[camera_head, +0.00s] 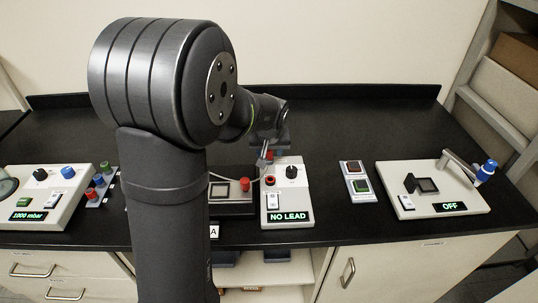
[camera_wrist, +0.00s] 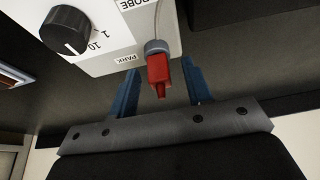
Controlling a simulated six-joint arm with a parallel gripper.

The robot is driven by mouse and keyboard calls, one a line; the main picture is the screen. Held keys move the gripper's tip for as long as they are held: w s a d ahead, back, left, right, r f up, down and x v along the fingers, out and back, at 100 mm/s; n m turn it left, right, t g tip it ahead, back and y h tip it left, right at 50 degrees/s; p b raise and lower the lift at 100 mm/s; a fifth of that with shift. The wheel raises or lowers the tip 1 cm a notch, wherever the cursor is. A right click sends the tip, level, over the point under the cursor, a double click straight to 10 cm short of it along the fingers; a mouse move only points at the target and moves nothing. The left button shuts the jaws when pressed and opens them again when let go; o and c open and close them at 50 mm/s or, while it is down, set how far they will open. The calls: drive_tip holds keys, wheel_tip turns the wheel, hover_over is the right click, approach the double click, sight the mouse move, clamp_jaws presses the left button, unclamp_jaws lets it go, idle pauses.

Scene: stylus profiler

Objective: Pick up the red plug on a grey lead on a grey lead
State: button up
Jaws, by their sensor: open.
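The red plug (camera_wrist: 158,72) shows in the middle of the wrist view, seated in a grey collar at the edge of a white box marked PROBE and PARK. A thin grey lead (camera_wrist: 157,18) runs up from the collar. My gripper (camera_wrist: 159,82) is open, with one blue finger on each side of the plug and a visible gap on both sides. In the head view my gripper (camera_head: 270,148) hangs over the back edge of the NO LEAD box (camera_head: 288,205), and the plug there is mostly hidden by it.
The box carries a black dial (camera_wrist: 68,30). In the head view a red-and-green button box (camera_head: 356,181) and an OFF instrument (camera_head: 432,190) stand to the right. A 1000 mbar unit (camera_head: 42,197) stands at left. The counter behind the boxes is clear.

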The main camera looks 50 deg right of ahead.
clamp_jaws()
drive_tip(key=shift+r, duration=0.1)
drive_tip(key=shift+r, duration=0.55)
wheel_tip(320, 180, up, 3)
drive_tip(key=s+r, duration=0.6)
drive_tip(key=s, duration=0.5)
drive_tip(key=shift+s+r, duration=0.35)
